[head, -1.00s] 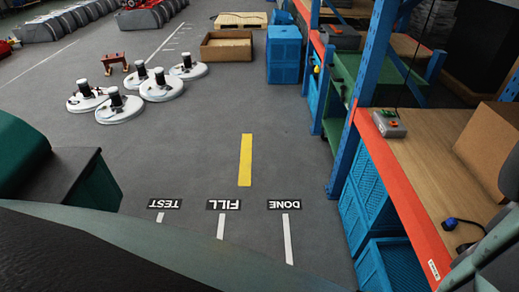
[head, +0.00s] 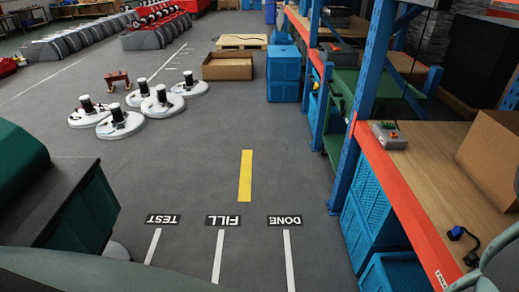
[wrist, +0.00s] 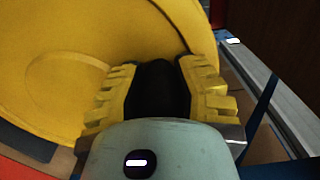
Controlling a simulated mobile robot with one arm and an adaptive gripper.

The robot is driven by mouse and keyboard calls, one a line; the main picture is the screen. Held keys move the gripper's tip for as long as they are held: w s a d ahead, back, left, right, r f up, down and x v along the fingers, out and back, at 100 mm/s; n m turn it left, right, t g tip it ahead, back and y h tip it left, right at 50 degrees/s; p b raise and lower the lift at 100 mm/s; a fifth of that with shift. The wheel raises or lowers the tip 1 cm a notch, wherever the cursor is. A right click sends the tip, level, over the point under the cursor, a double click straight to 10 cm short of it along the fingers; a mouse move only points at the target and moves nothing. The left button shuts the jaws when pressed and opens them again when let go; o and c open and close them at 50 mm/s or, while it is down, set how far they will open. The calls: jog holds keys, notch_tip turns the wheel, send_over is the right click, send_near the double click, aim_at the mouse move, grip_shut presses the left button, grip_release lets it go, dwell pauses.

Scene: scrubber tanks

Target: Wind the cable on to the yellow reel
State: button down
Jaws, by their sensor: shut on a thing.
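The yellow reel (wrist: 110,30) fills the upper left of the wrist view as a large round face, close to the camera. My gripper (wrist: 160,88) has its yellow ribbed fingers closed on either side of a black handle (wrist: 158,85) in front of the reel. How the handle joins the reel is hidden. In the head view, a blue plug (head: 456,233) with a short dark piece of cable (head: 471,242) lies on the wooden shelf at the lower right. The rest of the cable is not visible. Neither the reel nor my gripper shows in the head view.
The orange-edged shelf (head: 395,190) carries a grey switch box (head: 388,135) and a cardboard box (head: 490,160). Blue crates (head: 375,225) stand below it. Round white scrubber heads (head: 120,125) sit on the floor at left. The middle floor is clear.

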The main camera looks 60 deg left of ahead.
jog(key=shift+s+d+r+m+b, duration=0.2)
jog(key=shift+s+d+m, duration=0.1)
jog(key=shift+d+m, duration=0.15)
jog(key=shift+s+d+r+m+b, duration=0.15)
jog(key=shift+s+d+m, duration=0.1)
jog(key=shift+d+m, duration=0.15)
jog(key=shift+f, duration=0.1)
jog(key=c, duration=0.6)
grip_release()
jog(key=shift+a, duration=0.15)
jog(key=v, duration=1.1)
jog(key=shift+s+a, duration=0.25)
jog(key=shift+s, duration=0.05)
